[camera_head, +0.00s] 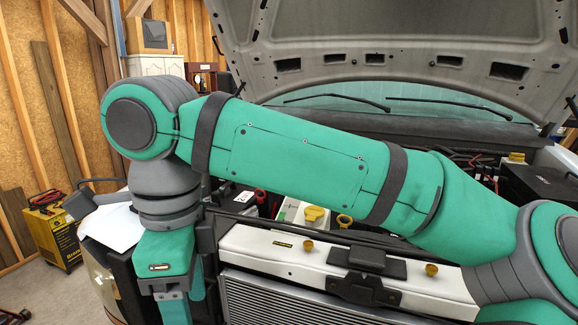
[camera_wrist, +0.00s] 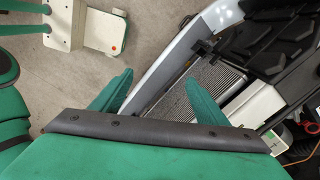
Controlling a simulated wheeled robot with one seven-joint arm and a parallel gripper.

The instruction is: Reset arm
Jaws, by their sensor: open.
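My green and grey arm (camera_head: 290,150) stretches across the front of the open engine bay in the head view. It runs from the lower right up to a bend at the upper left, then down to the wrist. My gripper (camera_head: 178,310) hangs at the lower left, beside the vehicle's front left corner, and its tips run out of the frame. In the wrist view the two green fingers of my gripper (camera_wrist: 158,92) stand wide apart. Nothing is between them except the floor and the vehicle's edge farther below.
The raised hood (camera_head: 400,30) hangs over the engine bay behind my arm. The white front panel (camera_head: 280,250) with yellow knobs and the radiator (camera_head: 270,298) lie under my arm. A yellow boxed unit (camera_head: 58,232) stands on the floor at left. Bare floor (camera_wrist: 150,35) shows in the wrist view.

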